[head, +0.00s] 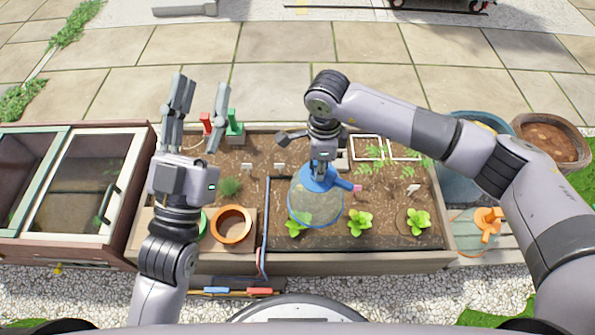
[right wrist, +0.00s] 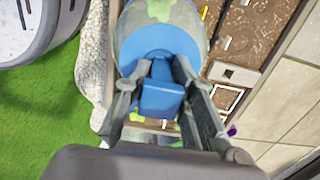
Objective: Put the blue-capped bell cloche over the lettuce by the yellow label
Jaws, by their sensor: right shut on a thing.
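The blue-capped bell cloche (head: 316,207), a clear dome with a blue top and knob, hangs upright from my right gripper (head: 322,166) above the planter bed. The gripper is shut on the blue knob; the right wrist view shows the fingers on either side of the knob (right wrist: 160,98). A lettuce (head: 295,229) shows at the dome's lower left edge. Two more lettuces (head: 359,223) (head: 418,221) stand to its right. A pink label (head: 357,188) stands right of the cloche. A yellow label (right wrist: 204,13) shows small in the right wrist view. My left gripper (head: 197,105) is open and empty.
An orange-capped cloche (head: 482,240) stands on the right ledge. An orange pot (head: 232,224) is on the left, with a red thing (head: 206,124) and a green thing (head: 235,123) at the back. A glazed cold frame (head: 85,190) is far left.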

